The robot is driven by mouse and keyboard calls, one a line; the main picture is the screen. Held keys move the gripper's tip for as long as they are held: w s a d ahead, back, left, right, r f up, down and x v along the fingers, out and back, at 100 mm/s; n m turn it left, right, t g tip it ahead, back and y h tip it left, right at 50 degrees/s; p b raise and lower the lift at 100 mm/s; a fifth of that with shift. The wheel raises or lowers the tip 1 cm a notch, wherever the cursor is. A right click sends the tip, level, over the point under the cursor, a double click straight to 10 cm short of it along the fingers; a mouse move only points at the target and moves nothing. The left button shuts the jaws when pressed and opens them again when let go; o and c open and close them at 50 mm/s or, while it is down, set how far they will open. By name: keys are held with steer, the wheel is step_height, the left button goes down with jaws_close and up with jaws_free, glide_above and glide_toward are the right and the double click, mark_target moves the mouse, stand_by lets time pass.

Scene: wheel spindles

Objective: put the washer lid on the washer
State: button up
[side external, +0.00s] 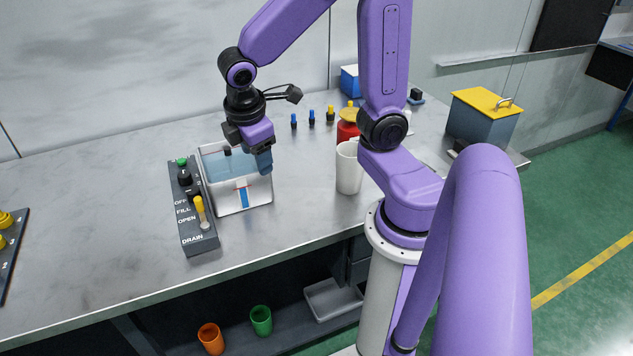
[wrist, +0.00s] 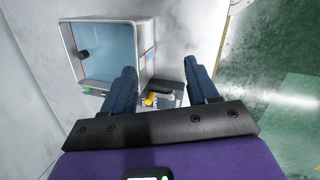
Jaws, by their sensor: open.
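The washer (side external: 230,200) is an open, light-walled square tub with blue inside and a blue and red mark on its front wall. It stands on the bench left of centre, and its open top also shows at the upper left of the wrist view (wrist: 146,32). My gripper (side external: 247,160) is over the washer in the side view. In the wrist view its two blue fingers (wrist: 162,80) are apart with nothing held between them. No lid covers the washer. I cannot identify a separate washer lid for sure in either view.
A control panel (side external: 193,222) with a yellow lever adjoins the washer's left side. A white cup (side external: 348,170) and a red container (side external: 347,131) stand to the right. A grey box (side external: 480,125) with a yellow handled top (side external: 485,101) is farther right. The bench front is clear.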

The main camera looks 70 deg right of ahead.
steer(key=s+a+n+g+y, duration=0.1)
steer(key=s+a+y, duration=0.2)
steer(key=s, duration=1.1)
steer(key=shift+s+a+r, duration=0.25)
steer(key=shift+s+a, duration=0.05)
steer(key=shift+a, duration=0.8)
steer(key=shift+w, duration=0.1)
